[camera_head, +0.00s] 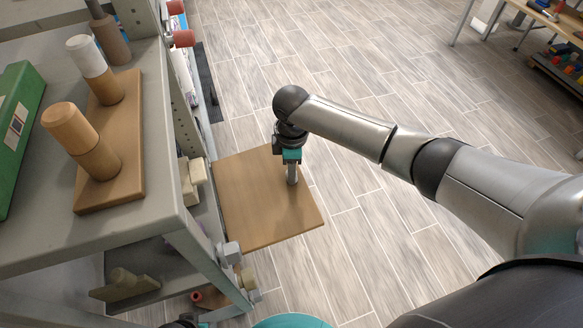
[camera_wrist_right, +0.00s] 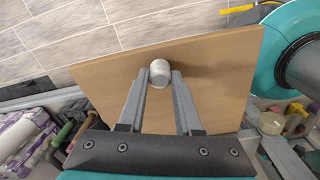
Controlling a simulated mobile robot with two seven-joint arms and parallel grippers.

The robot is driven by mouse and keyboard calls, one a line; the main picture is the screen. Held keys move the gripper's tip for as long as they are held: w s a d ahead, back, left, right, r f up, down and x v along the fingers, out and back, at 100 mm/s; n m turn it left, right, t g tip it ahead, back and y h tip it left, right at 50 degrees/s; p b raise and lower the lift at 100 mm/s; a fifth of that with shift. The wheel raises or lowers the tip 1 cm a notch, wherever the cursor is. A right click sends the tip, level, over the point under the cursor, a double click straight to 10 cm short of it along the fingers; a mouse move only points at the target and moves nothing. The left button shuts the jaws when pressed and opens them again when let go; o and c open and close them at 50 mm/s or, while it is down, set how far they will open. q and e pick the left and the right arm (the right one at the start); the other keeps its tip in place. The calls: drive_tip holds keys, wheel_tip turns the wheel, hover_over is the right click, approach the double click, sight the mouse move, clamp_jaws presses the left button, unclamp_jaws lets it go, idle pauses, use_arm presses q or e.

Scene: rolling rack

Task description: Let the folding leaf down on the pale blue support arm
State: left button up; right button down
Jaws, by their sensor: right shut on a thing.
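The folding leaf (camera_head: 250,205) is a tan wooden board standing out from the side of the grey rack, looking roughly level; its exact tilt is hard to judge. In the right wrist view the leaf (camera_wrist_right: 110,85) fills the middle. My right gripper (camera_head: 292,179) is over the leaf's outer part. Its two fingers (camera_wrist_right: 160,80) are shut on a pale round knob (camera_wrist_right: 160,70) on the leaf. I cannot clearly make out the pale blue support arm; the leaf hides the space below. A dark part at the lower edge may be my left gripper (camera_head: 190,320), mostly cut off.
The grey rack (camera_head: 155,150) fills the left, with wooden pegs on a board (camera_head: 110,185) and a green box (camera_head: 18,125) on top. Items lie on lower shelves. The tiled floor (camera_head: 350,240) right of the leaf is clear. A workbench (camera_head: 545,15) stands far right.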

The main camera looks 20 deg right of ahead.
idle(0.9)
drive_tip(key=shift+d+f+y, duration=0.3)
drive_tip(key=shift+f+y, duration=0.2)
drive_tip(key=shift+f, duration=0.4)
drive_tip(key=c, duration=0.6)
unclamp_jaws()
use_arm(q)
drive_tip(key=shift+s+f, duration=0.1)
drive_tip(key=shift+f, duration=0.1)
